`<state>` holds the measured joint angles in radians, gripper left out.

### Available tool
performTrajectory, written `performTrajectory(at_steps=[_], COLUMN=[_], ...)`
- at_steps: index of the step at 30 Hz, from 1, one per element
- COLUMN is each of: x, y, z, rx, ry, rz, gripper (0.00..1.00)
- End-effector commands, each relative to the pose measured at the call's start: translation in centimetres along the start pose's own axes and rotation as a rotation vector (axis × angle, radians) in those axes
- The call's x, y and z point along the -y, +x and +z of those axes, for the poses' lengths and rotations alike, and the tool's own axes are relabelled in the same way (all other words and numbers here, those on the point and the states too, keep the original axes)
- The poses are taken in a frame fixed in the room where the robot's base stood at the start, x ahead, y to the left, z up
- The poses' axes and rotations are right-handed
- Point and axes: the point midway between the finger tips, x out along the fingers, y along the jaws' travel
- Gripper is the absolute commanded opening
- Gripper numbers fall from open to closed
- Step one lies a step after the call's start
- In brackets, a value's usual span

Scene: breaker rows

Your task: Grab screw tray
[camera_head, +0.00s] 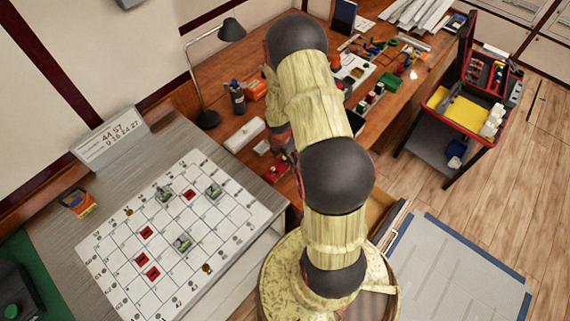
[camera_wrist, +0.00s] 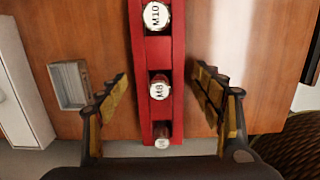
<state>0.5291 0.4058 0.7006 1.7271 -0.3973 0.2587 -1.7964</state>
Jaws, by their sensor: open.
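The screw tray (camera_wrist: 180,52) is a narrow red holder in the wrist view, running from the top edge down the middle. It holds round silver-lidded containers marked M10 (camera_wrist: 156,15) and M8 (camera_wrist: 159,87), with a smaller one (camera_wrist: 162,136) at the lower end. My gripper (camera_wrist: 160,92) is open, one finger on each side of the tray. Gaps show on both sides between fingers and tray. In the head view my arm hides most of this spot; a red item (camera_head: 273,168) shows beside it on the wooden bench.
A white block (camera_wrist: 20,85) and a small pale-framed box (camera_wrist: 70,85) lie left of the tray in the wrist view.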

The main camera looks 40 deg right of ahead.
Motion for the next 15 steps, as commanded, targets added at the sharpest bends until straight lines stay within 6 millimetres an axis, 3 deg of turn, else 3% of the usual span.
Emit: performTrajectory(at_steps=[3,15], x=[-0.02,-0.01], y=[-0.12,-0.13], z=[0.02,0.01], rx=[0.0,0.0], ry=[0.0,0.0], rz=[0.001,0.0], gripper=[0.67,0.44])
